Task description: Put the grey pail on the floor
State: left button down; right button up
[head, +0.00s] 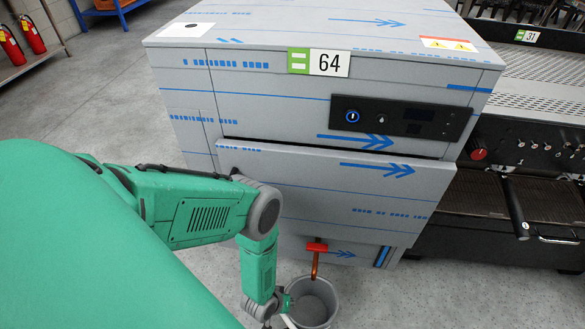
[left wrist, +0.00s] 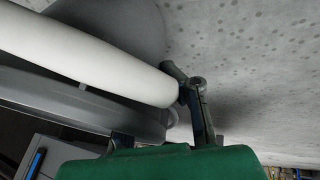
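The grey pail (head: 330,296) is at the bottom of the head view, under a red-handled copper tap at the cabinet's lower front. Its base is cut off, so I cannot tell what bears it. My left gripper (head: 277,308) is at the pail's left rim, beside a white handle grip (head: 289,322). In the left wrist view the white grip (left wrist: 90,55) crosses close to the camera, with the pail's grey wall (left wrist: 125,22) behind it. One finger of my left gripper (left wrist: 186,88) shows at the grip's end; the other is hidden. My right gripper is out of view.
A film-wrapped steel cabinet (head: 300,115) tagged 64 stands ahead, with the red-handled tap (head: 316,248) on its front. A black grill unit (head: 540,180) stands right. Red extinguishers (head: 30,35) are on a shelf at upper left. Speckled floor (head: 110,110) is clear at left.

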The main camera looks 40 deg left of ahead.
pick_arm(q)
jog(key=shift+r, duration=0.1)
jog(key=shift+a, duration=0.1)
jog(key=c, duration=1.7)
grip_release()
jog(key=shift+f, duration=0.2)
jog(key=shift+r, duration=0.1)
jog(key=p+v, duration=0.7)
jog(key=v, duration=0.5)
jog(key=shift+s, duration=0.1)
jog(key=shift+s, duration=0.1)
